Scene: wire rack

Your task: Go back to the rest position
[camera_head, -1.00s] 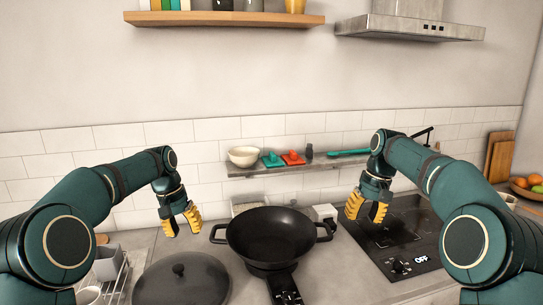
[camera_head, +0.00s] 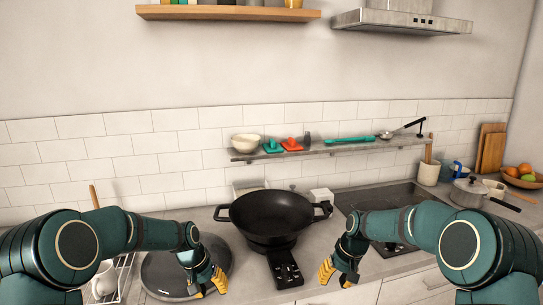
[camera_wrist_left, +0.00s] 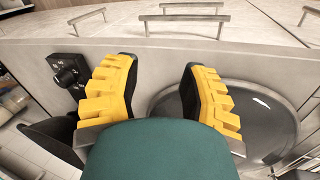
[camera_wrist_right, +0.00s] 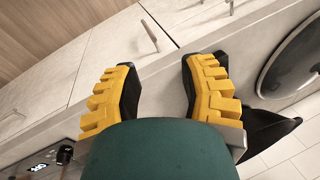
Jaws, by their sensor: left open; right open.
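My left gripper (camera_head: 208,283) is low in front of the counter's left part, near the dark round lid (camera_head: 160,275). In the left wrist view its yellow-padded fingers (camera_wrist_left: 160,95) are spread with nothing between them. My right gripper (camera_head: 336,275) is low near the counter's front edge, right of the portable burner. In the right wrist view its fingers (camera_wrist_right: 158,90) are also spread and empty. Both forearms are bent downward in the head view. The left arm hides part of the lid and the dish rack.
A black wok (camera_head: 270,215) stands on the portable burner (camera_head: 285,270) between the grippers. A wire rack (camera_head: 122,280) with a cup (camera_head: 104,280) is at the left. A hob (camera_head: 400,197) and a lidded pot (camera_head: 468,192) are at the right. A wall shelf (camera_head: 330,145) holds small items.

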